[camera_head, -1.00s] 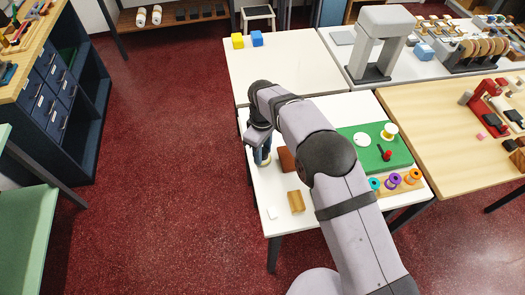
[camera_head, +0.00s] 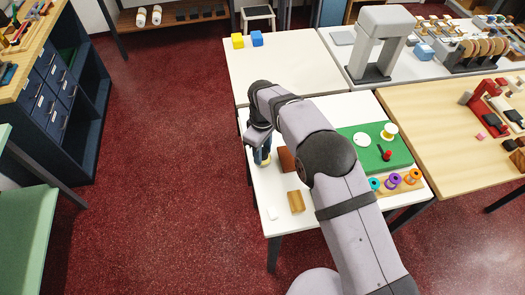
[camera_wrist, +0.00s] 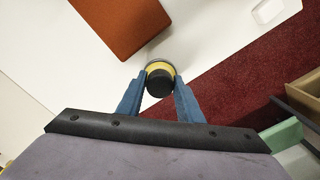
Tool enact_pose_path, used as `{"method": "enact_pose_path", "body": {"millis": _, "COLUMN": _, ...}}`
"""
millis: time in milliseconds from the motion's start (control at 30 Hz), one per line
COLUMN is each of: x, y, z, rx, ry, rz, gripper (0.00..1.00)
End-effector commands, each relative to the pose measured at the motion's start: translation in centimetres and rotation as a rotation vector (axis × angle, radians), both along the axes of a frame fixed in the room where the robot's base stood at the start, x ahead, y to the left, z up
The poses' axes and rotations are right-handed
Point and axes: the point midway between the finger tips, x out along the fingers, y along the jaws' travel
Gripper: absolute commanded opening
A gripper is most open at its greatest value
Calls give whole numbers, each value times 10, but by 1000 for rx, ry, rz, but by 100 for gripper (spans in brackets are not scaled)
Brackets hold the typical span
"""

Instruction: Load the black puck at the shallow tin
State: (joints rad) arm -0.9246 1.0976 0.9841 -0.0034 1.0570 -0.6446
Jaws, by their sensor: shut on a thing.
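My gripper (camera_wrist: 160,88) has blue fingers and is shut on the black puck (camera_wrist: 160,85), which sits between the fingertips in the wrist view. Directly beyond the puck is a round yellow thing with a pale grey rim, likely the shallow tin (camera_wrist: 160,66); the puck and fingers hide part of it. I cannot tell whether the puck touches it. In the head view my gripper (camera_head: 262,153) points down near the left edge of the white table, with a bit of the yellow round thing (camera_head: 265,162) showing beneath it. The puck is hidden there.
A red-brown block (camera_head: 287,159) stands close to the right of my gripper. A tan wooden block (camera_head: 296,201) and a small white piece (camera_head: 272,213) lie nearer the front. A green board (camera_head: 371,146) with spools is further right. The table edge is close on the left.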

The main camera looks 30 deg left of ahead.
Motion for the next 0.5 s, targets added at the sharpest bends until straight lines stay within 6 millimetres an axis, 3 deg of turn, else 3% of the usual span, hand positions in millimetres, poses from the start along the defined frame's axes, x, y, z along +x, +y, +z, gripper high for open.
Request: {"method": "enact_pose_path", "body": {"millis": 500, "x": 0, "y": 0, "z": 35, "rx": -1, "ry": 1, "rz": 0, "gripper": 15}}
